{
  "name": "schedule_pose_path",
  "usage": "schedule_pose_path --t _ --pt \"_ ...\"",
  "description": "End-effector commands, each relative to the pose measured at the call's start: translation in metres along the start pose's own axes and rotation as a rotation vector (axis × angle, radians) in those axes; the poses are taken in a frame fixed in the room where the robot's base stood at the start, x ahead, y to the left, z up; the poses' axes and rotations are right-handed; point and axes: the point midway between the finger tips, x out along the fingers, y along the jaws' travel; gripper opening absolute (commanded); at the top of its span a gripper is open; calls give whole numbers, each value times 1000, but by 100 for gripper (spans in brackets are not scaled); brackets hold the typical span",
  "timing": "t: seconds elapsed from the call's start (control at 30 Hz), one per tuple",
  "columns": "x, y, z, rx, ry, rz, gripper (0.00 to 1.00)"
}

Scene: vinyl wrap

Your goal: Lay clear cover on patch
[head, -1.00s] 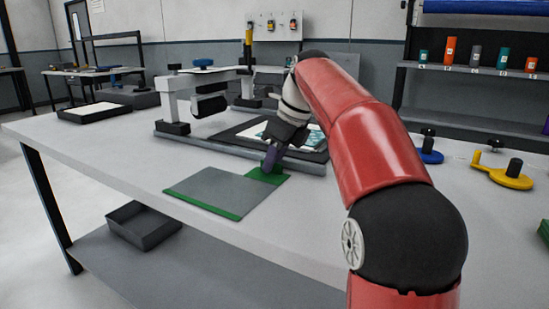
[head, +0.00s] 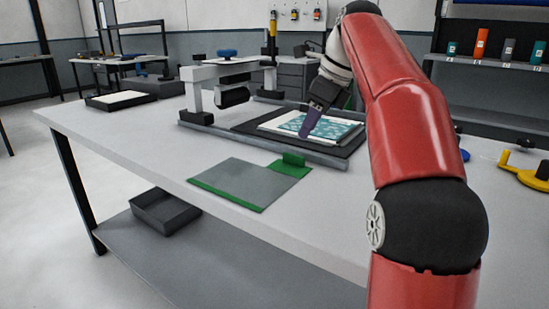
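A flat grey sheet with a green edge (head: 240,185) lies on the table near its front side; I cannot tell whether it is the clear cover. A green raised tab (head: 293,160) stands at its right corner. The patch seems to be the teal patterned piece (head: 335,130) on a white sheet, lying on a dark board (head: 255,127) behind. My gripper (head: 308,132) has purple fingers pointing down over the left part of the teal piece, apart from the green tab. Nothing shows hanging from the fingers. The gap between them is not clear at this angle.
A white roller frame (head: 230,72) with a black roller stands at the board's left end, on a grey rail (head: 240,143). A yellow holder (head: 525,175) is at the right. A dark bin (head: 165,210) sits on the lower shelf.

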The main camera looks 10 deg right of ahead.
Motion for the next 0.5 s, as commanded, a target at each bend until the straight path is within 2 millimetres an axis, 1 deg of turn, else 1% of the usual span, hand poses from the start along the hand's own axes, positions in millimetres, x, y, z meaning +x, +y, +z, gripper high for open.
schedule_pose_path --t 0.23,0.5 --pt "5 2 -3 -504 -55 -15 31" --pt "8 3 -7 -1072 -108 -71 31"
